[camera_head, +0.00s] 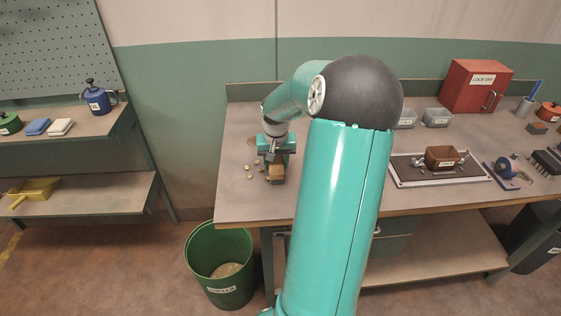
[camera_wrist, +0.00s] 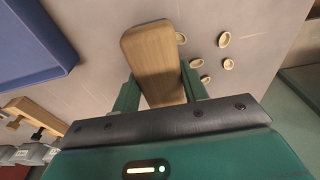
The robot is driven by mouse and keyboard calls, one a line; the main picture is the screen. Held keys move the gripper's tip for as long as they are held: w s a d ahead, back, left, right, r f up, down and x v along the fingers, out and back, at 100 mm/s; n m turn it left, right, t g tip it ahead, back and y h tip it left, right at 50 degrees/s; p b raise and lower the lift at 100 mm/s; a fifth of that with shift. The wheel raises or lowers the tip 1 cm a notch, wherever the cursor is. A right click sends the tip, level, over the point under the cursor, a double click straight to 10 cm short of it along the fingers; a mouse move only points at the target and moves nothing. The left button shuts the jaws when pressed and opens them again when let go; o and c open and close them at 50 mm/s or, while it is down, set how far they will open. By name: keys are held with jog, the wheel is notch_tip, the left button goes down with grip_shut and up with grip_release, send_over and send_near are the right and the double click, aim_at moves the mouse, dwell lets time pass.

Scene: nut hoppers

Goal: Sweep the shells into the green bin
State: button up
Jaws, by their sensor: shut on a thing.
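My gripper (camera_head: 277,158) is low over the left end of the workbench. It is shut on a wooden block-like piece (camera_wrist: 155,60), which sits between the two green fingers in the wrist view and shows below the gripper in the head view (camera_head: 276,173). I cannot see whether it has bristles underneath. Several small pale shells (camera_wrist: 224,40) lie on the bench just right of the wooden piece in the wrist view; in the head view they lie left of the gripper (camera_head: 249,168). The green bin (camera_head: 228,298) stands on the floor below the bench's left front corner, with pale bits inside.
A brown hopper (camera_head: 443,157) sits on a framed mat at right, near grey boxes (camera_head: 436,117) and a red cabinet (camera_head: 473,86). A blue object (camera_wrist: 35,45) fills the wrist view's upper left. A shelf (camera_head: 110,200) stands at left.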

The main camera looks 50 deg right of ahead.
jog(key=shift+w+a, duration=2.35)
jog(key=shift+w, duration=0.3)
jog(key=shift+w+a, duration=2.35)
jog(key=shift+w, duration=0.3)
jog(key=shift+w, duration=0.1)
jog(key=shift+w+a, duration=1)
jog(key=shift+w, duration=0.1)
notch_tip(320, 180, up, 7)
